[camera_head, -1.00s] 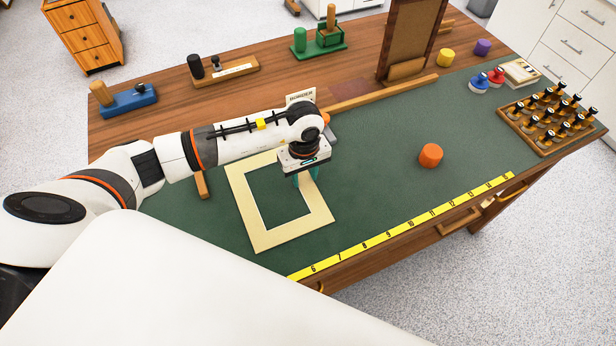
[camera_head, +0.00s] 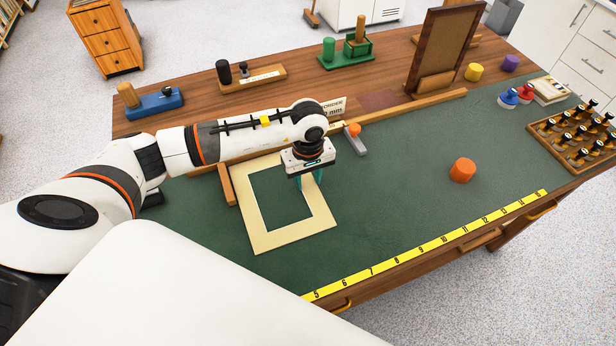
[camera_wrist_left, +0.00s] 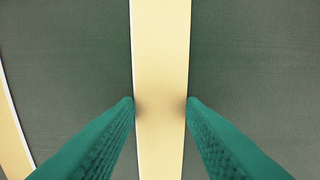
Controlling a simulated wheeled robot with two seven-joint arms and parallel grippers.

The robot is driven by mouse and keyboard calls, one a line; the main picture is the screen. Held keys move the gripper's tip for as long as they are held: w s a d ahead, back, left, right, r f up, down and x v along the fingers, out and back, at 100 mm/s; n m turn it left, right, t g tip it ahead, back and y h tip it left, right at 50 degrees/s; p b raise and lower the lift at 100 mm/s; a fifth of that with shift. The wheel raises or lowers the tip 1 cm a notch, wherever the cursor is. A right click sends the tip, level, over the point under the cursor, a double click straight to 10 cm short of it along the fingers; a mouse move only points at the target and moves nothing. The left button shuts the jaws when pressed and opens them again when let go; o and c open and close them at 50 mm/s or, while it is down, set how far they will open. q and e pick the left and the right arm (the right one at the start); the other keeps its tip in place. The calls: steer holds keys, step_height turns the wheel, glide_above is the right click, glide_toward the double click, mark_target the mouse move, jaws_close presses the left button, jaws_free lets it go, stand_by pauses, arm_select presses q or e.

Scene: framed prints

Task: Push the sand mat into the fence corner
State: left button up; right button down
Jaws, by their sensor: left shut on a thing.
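The sand mat (camera_head: 254,228) is a cream rectangular frame with an open middle, flat on the green table top. My left gripper (camera_head: 310,183) points down at its right bar. In the left wrist view my teal fingers (camera_wrist_left: 160,106) stand on both sides of that bar (camera_wrist_left: 161,55) and close on it. The fence's short wooden strip (camera_head: 228,187) lies along the mat's left side, touching or almost touching near the far left corner. The long wooden strip (camera_head: 405,107) runs along the back. My arm hides part of the back strip and the corner, so contact there cannot be told.
A grey lever with an orange knob (camera_head: 355,138) is right of my gripper by the back strip. An orange cylinder (camera_head: 462,170) stands on the green surface to the right. A yellow ruler (camera_head: 430,245) runs along the front edge. The green surface between them is clear.

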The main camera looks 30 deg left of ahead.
arm_select(q)
steer(key=o, duration=1.1)
steer(key=shift+c, duration=0.2)
steer(key=shift+r, duration=0.1)
step_height(320, 180, up, 12)
steer(key=b, duration=0.2)
